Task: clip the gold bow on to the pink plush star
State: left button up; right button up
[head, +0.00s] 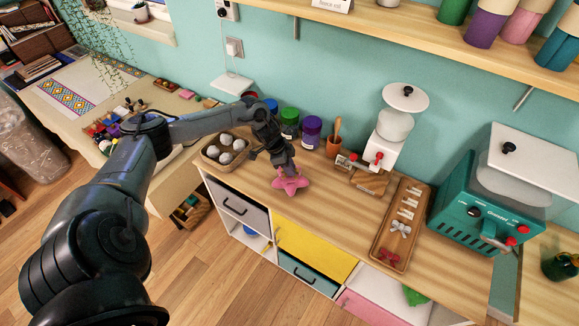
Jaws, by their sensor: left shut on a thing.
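The pink plush star (290,183) is at the near edge of the wooden counter, directly under my left gripper (285,169). My left gripper points down and is shut, with its fingertips at the star's upper part. The fingers hide part of the star, and I cannot tell whether it rests on the counter or is slightly lifted. I cannot make out a gold bow. A long wooden tray (379,264) to the right holds a silvery bow (401,228), a red bow (388,256) and several small pale pieces. My right gripper is not in view.
A basket of white balls (226,149) stands left of the gripper. Purple (311,132) and green (290,122) jars stand behind it. A white machine (385,145) and a teal machine (475,214) stand to the right. Bare counter lies between star and tray.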

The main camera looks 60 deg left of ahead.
pick_arm(q)
jog(key=shift+f, duration=0.2)
dwell(0.5)
jog(key=shift+f, duration=0.3)
dwell(0.7)
jog(key=o, duration=0.8)
jog(key=shift+c, duration=0.2)
jog(key=shift+r, duration=0.1)
jog(key=v, duration=1)
jog(key=shift+r, duration=0.3)
jog(key=shift+s+r, duration=0.1)
notch_tip(320, 180, up, 9)
jog(key=p, duration=0.8)
jog(key=shift+p, duration=0.3)
